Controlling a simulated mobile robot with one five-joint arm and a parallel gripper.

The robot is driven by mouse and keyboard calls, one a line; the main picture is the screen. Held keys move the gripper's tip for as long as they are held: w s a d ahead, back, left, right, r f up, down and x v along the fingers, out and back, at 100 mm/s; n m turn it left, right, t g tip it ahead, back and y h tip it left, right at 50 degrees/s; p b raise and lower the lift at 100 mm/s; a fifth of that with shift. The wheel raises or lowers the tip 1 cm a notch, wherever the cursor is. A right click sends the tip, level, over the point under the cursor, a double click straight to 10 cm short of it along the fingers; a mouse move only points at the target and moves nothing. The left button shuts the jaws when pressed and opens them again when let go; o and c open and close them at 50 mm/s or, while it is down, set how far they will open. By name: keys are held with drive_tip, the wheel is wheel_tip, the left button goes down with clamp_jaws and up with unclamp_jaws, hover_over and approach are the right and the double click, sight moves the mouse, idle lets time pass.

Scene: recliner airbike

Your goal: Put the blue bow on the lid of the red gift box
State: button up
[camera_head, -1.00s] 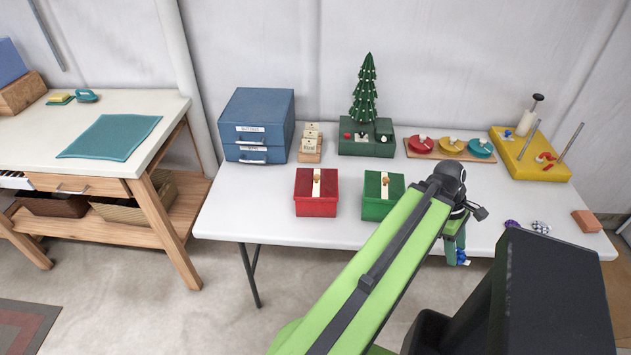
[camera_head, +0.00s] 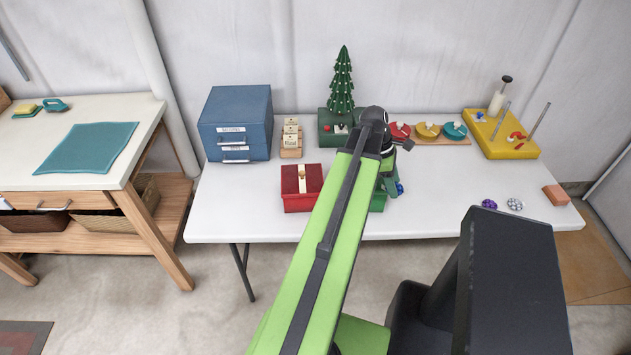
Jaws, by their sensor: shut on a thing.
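The red gift box (camera_head: 301,189) stands on the white table with its lid on. A cream band with a small tan piece runs over the lid. My gripper (camera_head: 396,190) is to the right of the red box, by the green box (camera_head: 378,203). It is shut on the blue bow (camera_head: 400,188), of which only a small part shows. My arm hides most of the green box and the gap between the two boxes. I cannot tell how high the bow is above the table.
A purple bow (camera_head: 489,204) and a silver bow (camera_head: 514,204) lie at the right, near an orange block (camera_head: 556,195). Behind are a blue drawer cabinet (camera_head: 236,124), a small tree (camera_head: 341,82), coloured dishes (camera_head: 427,131) and a yellow pegboard (camera_head: 513,147). Table left of the red box is clear.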

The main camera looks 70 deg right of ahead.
drive_tip(key=w+d+r+n+h+p, duration=0.1)
drive_tip(key=w+d+r+n+p, duration=0.15)
drive_tip(key=w, duration=0.65)
drive_tip(key=w+d+r+n+p, duration=0.1)
drive_tip(key=w+d+r+n, duration=0.2)
drive_tip(key=w, duration=0.5)
drive_tip(key=m+b, duration=0.2)
drive_tip(key=b, duration=0.5)
hover_over(318, 187)
drive_tip(key=shift+n, duration=0.25)
drive_tip(key=f, duration=0.7)
drive_tip(key=shift+w+a, duration=0.1)
drive_tip(key=shift+w, duration=0.25)
drive_tip(key=shift+w+a, duration=0.2)
drive_tip(key=shift+w, duration=0.05)
wheel_tip(318, 187, down, 4)
drive_tip(key=b, duration=0.4)
drive_tip(key=shift+f, duration=0.25)
drive_tip(key=shift+r, duration=0.25)
drive_tip(key=shift+f, duration=0.15)
drive_tip(key=o, duration=1.3)
